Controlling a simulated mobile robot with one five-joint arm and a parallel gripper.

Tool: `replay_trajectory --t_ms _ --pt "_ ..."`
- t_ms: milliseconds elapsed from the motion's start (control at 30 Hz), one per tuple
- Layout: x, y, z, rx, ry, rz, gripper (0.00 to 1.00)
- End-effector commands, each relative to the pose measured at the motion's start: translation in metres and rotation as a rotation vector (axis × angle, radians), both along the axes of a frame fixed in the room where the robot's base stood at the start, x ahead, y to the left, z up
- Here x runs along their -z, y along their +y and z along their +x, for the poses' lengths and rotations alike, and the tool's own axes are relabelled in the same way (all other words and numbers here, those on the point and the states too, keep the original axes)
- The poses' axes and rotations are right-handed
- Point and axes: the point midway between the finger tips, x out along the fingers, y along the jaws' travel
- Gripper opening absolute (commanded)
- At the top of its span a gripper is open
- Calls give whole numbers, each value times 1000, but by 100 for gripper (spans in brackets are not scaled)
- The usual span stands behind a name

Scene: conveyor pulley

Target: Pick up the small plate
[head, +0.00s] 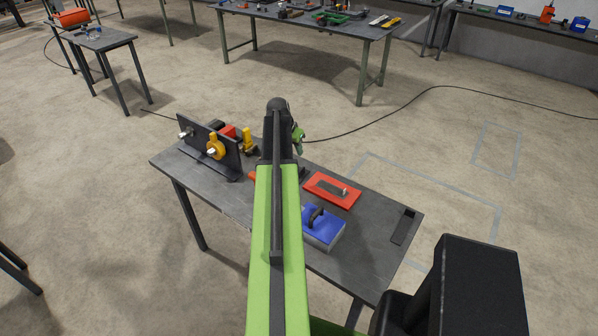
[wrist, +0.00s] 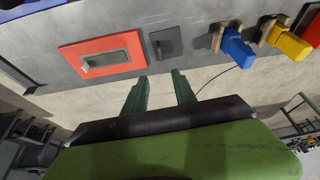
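A small dark square plate (wrist: 166,43) lies flat on the grey table (wrist: 205,75) in the wrist view, with a small mark near its centre. In the head view a dark piece beside my arm (head: 303,174) looks like the same plate, mostly hidden by my arm. My gripper (wrist: 160,90) is open, with two green fingers apart and nothing between them. In the wrist view the fingertips show below the plate, near the table edge, apart from it. In the head view only a green part of my gripper (head: 298,138) shows beyond the arm.
A red board (head: 332,190) with a grey piece and a blue block (head: 323,228) with a dark handle are close by. A dark strip (head: 404,226) lies at the table's right end. A black upright bracket (head: 222,152) with yellow and red parts stands left.

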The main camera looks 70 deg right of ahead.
Motion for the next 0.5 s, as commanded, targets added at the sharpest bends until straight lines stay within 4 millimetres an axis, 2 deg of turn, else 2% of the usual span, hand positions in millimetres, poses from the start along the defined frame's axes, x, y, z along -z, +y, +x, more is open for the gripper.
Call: replay_trajectory --t_ms 133,233,500 --pt "5 -1 -1 1 1 0 33" --pt "18 -5 -2 1 0 1 33" --pt "75 -27 -5 0 1 0 33"
